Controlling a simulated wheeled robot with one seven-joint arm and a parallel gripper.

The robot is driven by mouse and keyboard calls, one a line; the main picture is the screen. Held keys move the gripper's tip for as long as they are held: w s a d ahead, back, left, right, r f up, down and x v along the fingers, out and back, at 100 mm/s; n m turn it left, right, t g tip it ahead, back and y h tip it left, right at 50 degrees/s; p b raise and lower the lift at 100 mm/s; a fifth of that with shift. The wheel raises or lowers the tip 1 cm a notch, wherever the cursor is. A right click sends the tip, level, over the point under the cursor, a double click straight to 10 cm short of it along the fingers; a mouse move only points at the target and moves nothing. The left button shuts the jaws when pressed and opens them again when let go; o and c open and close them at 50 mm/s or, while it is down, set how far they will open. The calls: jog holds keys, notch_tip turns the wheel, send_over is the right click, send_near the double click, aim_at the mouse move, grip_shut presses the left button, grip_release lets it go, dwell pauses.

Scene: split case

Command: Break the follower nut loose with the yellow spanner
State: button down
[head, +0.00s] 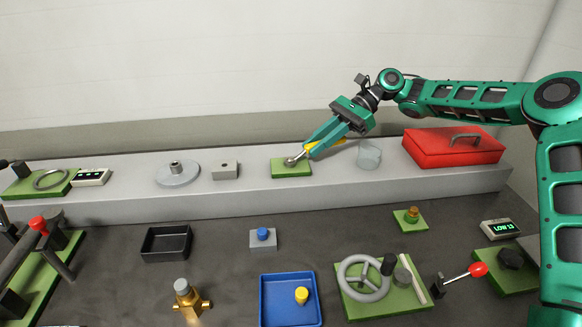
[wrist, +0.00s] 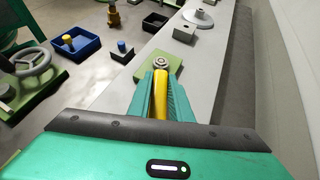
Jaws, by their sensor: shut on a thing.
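My gripper (head: 308,149) reaches down from the right and is shut on the yellow spanner (wrist: 160,97). Yellow also shows beside the fingers in the head view (head: 338,141). The spanner's grey metal head points away from the fingers, over a small green plate (head: 303,172) on the raised grey ledge. In the wrist view a round grey metal piece, apparently the follower nut (wrist: 161,63), shows at the spanner's end on the green plate (wrist: 174,67). I cannot tell whether the spanner head is fully seated around the nut.
Below are a black tray (head: 166,244), blue tray (head: 275,312) and handwheel (head: 363,279). A wall stands behind.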

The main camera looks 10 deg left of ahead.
jog(key=shift+w+a+n+g+h, duration=0.5)
jog(key=shift+n+g+h, duration=0.2)
jog(key=shift+n, duration=0.3)
jog(key=shift+d+r, duration=0.1)
jog(key=shift+r, duration=0.05)
jog(key=shift+r, duration=0.85)
jog(key=m+t, duration=0.1)
jog(key=s+d+m+t+y, duration=0.1)
jog(key=s+m+t+y, duration=0.1)
jog(key=shift+s+d+m, duration=0.1)
jog(key=shift+d+m, duration=0.15)
jog(key=shift+m, duration=0.05)
jog(key=s+m+t, duration=0.1)
jog(key=m+t, duration=0.1)
jog(key=s+m+t+y, duration=0.1)
jog(key=m+t, duration=0.1)
jog(key=s+m+t, duration=0.2)
jog(key=shift+s+d+f+y, duration=0.1)
jog(key=shift+d+f+y, duration=0.05)
jog(key=shift+d+y, duration=0.2)
jog(key=shift+s+m+t, duration=0.3)
jog(key=shift+m+t, duration=0.35)
jog(key=shift+t, duration=0.05)
jog(key=shift+s+m+t, duration=0.3)
jog(key=shift+m+t, duration=0.35)
jog(key=shift+t, duration=0.05)
